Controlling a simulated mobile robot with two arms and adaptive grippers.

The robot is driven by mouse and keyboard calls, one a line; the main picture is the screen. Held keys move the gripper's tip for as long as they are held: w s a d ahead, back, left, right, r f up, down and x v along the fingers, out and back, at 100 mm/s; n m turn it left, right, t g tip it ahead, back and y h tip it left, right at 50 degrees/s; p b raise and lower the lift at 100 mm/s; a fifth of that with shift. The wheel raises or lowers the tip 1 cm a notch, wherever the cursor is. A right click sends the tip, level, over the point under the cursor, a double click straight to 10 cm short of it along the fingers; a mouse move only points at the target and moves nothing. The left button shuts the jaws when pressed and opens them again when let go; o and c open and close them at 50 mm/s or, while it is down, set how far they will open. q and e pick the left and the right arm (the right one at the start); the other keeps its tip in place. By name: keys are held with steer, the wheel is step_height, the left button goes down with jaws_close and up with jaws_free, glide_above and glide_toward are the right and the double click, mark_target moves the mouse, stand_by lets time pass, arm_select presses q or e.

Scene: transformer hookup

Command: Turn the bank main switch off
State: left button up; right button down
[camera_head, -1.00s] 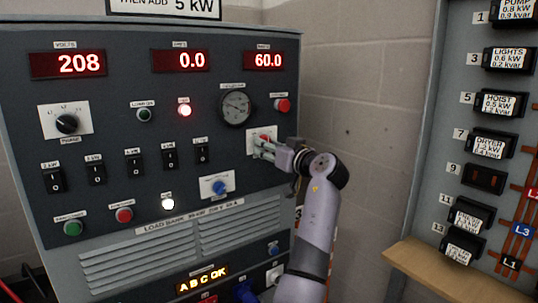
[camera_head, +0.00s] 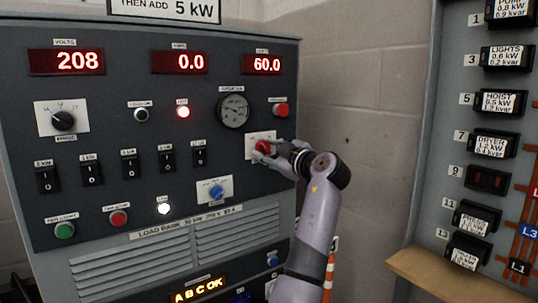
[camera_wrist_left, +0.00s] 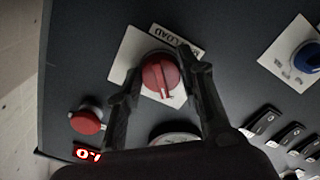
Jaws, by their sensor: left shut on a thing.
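The main switch is a red rotary knob (camera_head: 263,147) on a white plate at the right side of the load bank's grey panel (camera_head: 150,235). In the left wrist view the red knob (camera_wrist_left: 160,75) sits on its white plate beside a label that reads LOAD in part. My left gripper (camera_head: 266,150) is at the knob, with one dark finger on each side of it, and is shut on it. The fingers (camera_wrist_left: 160,70) hide little of the knob's face. My right gripper is in neither view.
A red button (camera_head: 281,110) and a round gauge (camera_head: 233,110) are just above the knob. A blue knob (camera_head: 216,192) and several black rocker switches (camera_head: 168,159) are to the left. A breaker panel (camera_head: 440,150) stands at the right, above a wooden ledge (camera_head: 450,270).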

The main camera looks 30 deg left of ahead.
arm_select(q)
steer(key=shift+n, duration=0.4)
steer(key=o, duration=1.1)
steer(key=shift+o, duration=0.2)
steer(key=shift+d, duration=0.1)
steer(key=v, duration=1.1)
steer(key=shift+s+d, duration=0.15)
steer(key=shift+d, duration=0.25)
